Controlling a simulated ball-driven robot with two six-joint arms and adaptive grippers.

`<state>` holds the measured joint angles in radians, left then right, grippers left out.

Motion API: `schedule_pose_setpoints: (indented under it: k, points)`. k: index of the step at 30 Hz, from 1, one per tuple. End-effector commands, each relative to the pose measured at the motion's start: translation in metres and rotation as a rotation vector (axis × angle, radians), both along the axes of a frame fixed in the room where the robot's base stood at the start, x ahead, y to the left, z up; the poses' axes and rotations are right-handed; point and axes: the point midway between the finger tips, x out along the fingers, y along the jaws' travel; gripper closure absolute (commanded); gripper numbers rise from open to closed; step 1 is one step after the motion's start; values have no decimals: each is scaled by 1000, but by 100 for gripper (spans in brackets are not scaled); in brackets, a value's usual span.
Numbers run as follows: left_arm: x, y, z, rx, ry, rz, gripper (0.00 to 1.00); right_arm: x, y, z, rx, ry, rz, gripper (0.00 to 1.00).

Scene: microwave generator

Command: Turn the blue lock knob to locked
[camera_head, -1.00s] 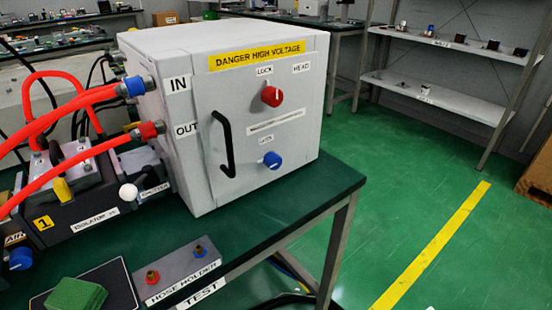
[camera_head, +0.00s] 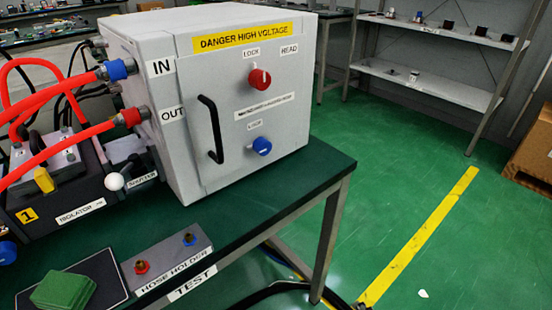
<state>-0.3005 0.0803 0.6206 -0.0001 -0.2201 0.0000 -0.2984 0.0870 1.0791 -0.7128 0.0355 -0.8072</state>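The blue lock knob (camera_head: 262,147) is on the front door of the white microwave generator box (camera_head: 185,85), low and right of the black door handle (camera_head: 212,130). A small label sits just above the blue knob; its text is too small to read surely. A red knob (camera_head: 259,79) sits higher on the same door, under a label reading LOCK. The door looks closed. Nothing touches the blue knob. Neither of my grippers shows in the head view.
The box stands on a green-topped table (camera_head: 300,178). A hose holder (camera_head: 165,253) and a green block (camera_head: 63,290) are in front of it. Red hoses (camera_head: 60,103) enter its left side. Green floor is open on the right, before a shelf (camera_head: 430,78).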

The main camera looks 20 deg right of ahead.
Motion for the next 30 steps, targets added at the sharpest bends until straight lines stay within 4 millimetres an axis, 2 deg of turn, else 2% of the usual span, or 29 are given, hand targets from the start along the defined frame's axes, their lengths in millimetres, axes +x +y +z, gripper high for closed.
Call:
schedule_pose_setpoints:
  k: [1,2,3,5,6,9,12,15,19,22,30]
  points:
    - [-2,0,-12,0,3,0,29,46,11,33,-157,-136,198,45]
    - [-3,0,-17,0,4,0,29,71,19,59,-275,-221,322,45]
    - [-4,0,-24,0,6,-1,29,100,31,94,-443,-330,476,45]
    - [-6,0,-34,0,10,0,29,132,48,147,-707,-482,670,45]
    - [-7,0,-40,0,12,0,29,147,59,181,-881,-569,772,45]
    - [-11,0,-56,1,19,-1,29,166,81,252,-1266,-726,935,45]
    - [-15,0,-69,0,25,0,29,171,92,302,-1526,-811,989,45]
    - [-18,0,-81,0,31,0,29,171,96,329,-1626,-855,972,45]
    - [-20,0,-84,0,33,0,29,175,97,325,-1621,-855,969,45]
    - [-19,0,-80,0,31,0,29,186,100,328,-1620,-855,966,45]
    - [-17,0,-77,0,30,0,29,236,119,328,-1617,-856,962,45]
